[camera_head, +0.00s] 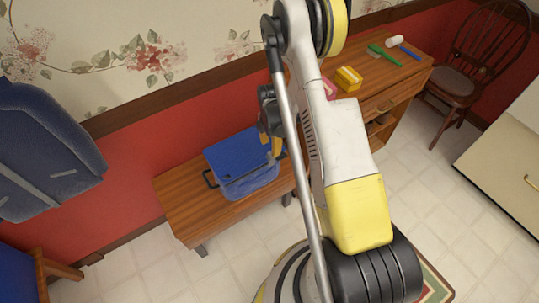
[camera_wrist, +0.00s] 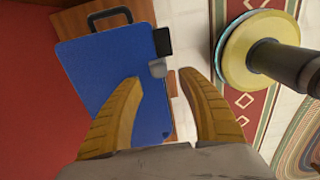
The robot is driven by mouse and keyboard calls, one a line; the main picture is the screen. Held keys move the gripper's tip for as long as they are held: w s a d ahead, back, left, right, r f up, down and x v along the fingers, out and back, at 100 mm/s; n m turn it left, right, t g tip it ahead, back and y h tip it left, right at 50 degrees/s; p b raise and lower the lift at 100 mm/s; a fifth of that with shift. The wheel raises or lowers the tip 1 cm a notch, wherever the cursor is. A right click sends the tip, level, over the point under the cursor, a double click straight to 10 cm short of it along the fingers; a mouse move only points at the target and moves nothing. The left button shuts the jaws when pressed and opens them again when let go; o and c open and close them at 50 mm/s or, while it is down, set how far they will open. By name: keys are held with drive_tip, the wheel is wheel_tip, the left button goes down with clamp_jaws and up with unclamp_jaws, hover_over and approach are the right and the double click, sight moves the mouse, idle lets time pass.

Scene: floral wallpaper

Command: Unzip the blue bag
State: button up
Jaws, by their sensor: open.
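The blue bag (camera_head: 250,185) sits on a low wooden bench, with a flat bright-blue top and a paler blue side. A black handle sticks out at its left end. In the wrist view the bag's top (camera_wrist: 95,85) fills the left-middle, with the handle at the far end. A small grey tab (camera_wrist: 157,68) and a black piece (camera_wrist: 162,41) sit at its right edge; I cannot tell if the tab is the zip pull. My gripper (camera_wrist: 160,77) is open and empty, its yellow fingers over the bag's right edge, the tab just ahead between the tips. My arm partly hides it in the head view.
The wooden bench (camera_head: 180,215) stands against the red wall. A wooden desk (camera_head: 395,85) with a yellow box (camera_head: 348,78) and a green brush-like item (camera_head: 384,54) is at the right. A blue padded chair (camera_head: 45,150) is at left. Tiled floor lies open in front.

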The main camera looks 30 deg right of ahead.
sight(270, 154)
wheel_tip(270, 154, down, 5)
drive_tip(key=shift+f+b, duration=0.1)
drive_tip(key=shift+b, duration=0.4)
clamp_jaws()
